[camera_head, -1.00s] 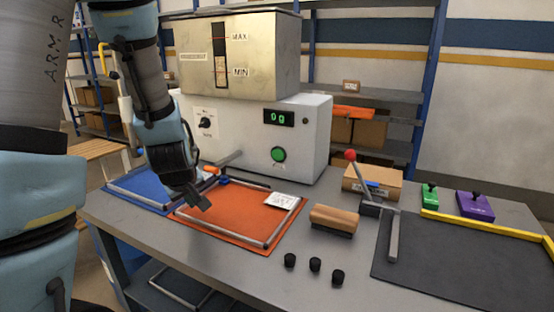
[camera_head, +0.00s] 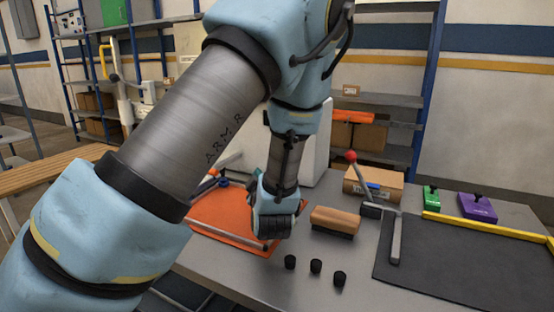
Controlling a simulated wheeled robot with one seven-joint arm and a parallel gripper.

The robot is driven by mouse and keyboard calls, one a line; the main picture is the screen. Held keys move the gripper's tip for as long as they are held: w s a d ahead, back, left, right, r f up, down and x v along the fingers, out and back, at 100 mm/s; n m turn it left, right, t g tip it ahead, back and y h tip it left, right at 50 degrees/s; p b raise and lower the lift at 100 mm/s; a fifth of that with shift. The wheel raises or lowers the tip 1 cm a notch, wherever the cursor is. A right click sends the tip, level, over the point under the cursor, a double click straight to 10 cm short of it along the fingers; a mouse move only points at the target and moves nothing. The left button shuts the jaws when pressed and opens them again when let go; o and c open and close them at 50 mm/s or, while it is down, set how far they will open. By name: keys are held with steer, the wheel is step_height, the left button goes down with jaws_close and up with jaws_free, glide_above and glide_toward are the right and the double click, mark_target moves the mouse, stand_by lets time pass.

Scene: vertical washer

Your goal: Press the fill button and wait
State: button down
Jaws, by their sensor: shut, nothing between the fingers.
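My arm crosses the middle of the view and hides most of the white machine (camera_head: 320,145). Only the right edge of its housing shows clearly. The green fill button, the display and the level window are all hidden behind my arm. My gripper (camera_head: 276,222) is in front of the machine, low over the right part of the orange mat (camera_head: 225,218). It is shut and empty, and its fingertips are mostly hidden by the wrist. I cannot tell whether it touches the button.
A wooden-handled brush (camera_head: 335,219) lies just right of my gripper. Several black knobs (camera_head: 315,266) stand near the table's front edge. A red-topped lever (camera_head: 357,175), a cardboard box (camera_head: 385,186) and a dark mat (camera_head: 450,265) are to the right.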

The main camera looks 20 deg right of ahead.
steer(key=w+d, duration=0.2)
steer(key=d, duration=0.1)
steer(key=w+d+p, duration=0.1)
steer(key=w+d, duration=0.2)
steer(key=shift+w+d, duration=0.3)
steer(key=shift+d, duration=0.1)
steer(key=shift+w+d+b, duration=0.1)
steer(key=shift+b, duration=0.2)
stand_by(1.8)
steer(key=shift+w+d, duration=0.15)
steer(key=shift+d, duration=0.1)
steer(key=shift+w+d+b, duration=0.3)
steer(key=shift+d+b, duration=0.05)
steer(key=shift+d, duration=0.05)
stand_by(0.8)
stand_by(0.4)
steer(key=shift+s+a+b, duration=0.35)
steer(key=shift+s+a, duration=0.25)
steer(key=shift+a, duration=0.15)
